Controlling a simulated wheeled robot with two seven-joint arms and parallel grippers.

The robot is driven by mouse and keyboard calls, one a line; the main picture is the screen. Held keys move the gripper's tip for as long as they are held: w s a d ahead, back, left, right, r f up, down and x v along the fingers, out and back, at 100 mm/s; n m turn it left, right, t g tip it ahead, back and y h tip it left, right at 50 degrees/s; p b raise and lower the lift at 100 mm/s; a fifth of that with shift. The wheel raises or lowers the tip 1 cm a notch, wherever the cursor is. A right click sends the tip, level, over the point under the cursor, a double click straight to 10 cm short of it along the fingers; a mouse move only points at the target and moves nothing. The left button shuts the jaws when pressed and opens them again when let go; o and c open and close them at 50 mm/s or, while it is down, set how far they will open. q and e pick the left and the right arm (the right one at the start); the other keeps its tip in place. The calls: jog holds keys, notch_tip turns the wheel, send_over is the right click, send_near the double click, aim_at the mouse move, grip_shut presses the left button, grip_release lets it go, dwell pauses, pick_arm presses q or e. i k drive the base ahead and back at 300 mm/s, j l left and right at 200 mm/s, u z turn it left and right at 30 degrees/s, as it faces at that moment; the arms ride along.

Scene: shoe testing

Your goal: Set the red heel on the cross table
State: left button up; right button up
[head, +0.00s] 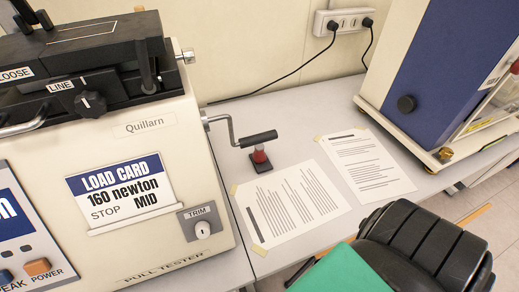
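A small dark red piece (260,156), perhaps the red heel, stands upright on a small black base on the grey bench. It is just below the black grip of a crank (258,139), which partly covers its top. I cannot make out which part is the cross table. Neither of my grippers is in view.
A cream pull tester (150,255) with a load card (118,193) fills the left. Two printed sheets (292,205) (366,163) lie on the bench (290,115). A blue and cream machine (425,65) stands at the right. A black ribbed shape (425,245) and a green piece (340,272) fill the lower right.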

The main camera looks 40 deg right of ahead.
aim_at(83, 32)
jog(key=k+l+z, duration=0.25)
jog(key=k+z, duration=0.2)
jog(key=k+l+z, duration=0.3)
jog(key=z, duration=0.15)
jog(key=k+l+z, duration=0.25)
jog(key=l+z, duration=0.2)
